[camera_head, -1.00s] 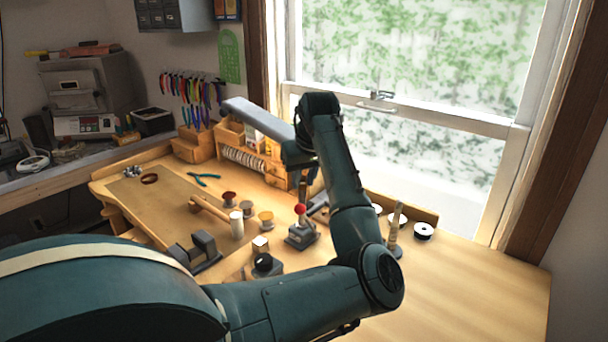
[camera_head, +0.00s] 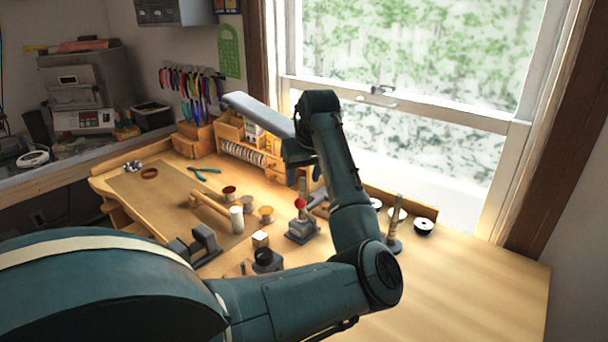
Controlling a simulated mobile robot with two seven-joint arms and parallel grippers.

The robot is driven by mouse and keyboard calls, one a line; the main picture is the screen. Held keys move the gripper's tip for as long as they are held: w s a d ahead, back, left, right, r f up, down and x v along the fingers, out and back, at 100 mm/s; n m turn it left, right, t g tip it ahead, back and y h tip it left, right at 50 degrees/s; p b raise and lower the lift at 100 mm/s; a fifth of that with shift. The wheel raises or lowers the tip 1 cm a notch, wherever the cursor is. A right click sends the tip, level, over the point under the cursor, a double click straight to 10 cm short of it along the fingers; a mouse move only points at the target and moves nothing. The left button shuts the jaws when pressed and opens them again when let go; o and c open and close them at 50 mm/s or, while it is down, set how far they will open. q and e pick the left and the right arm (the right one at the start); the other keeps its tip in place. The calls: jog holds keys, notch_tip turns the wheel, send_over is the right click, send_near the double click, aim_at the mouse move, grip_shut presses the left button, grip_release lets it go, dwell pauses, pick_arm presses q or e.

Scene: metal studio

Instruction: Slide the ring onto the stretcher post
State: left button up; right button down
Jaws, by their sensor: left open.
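The stretcher (camera_head: 301,232) is a small grey device with a red ball on it, standing on the bench near the middle. A thin upright piece, which looks like its post (camera_head: 302,184), rises behind the red ball. My left arm arches over from the left and its forearm stands just right of the stretcher. My left gripper (camera_head: 317,172) is mostly hidden behind my forearm, close to the upper post; its fingers do not show clearly. I cannot make out the ring for certain; a brown ring-shaped thing (camera_head: 149,173) lies at the mat's far left. My right gripper is not in view.
A tapered ridged post (camera_head: 394,226) stands right of my forearm, beside a black-and-white spool (camera_head: 424,226). Several thread spools, a white cylinder (camera_head: 237,219), a grey block tool (camera_head: 205,243) and pliers (camera_head: 205,174) lie to the left. The bench's right side (camera_head: 470,290) is clear.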

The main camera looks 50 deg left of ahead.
pick_arm(q)
jog(key=b+v, duration=0.1)
jog(key=v, duration=1.2)
dwell(0.6)
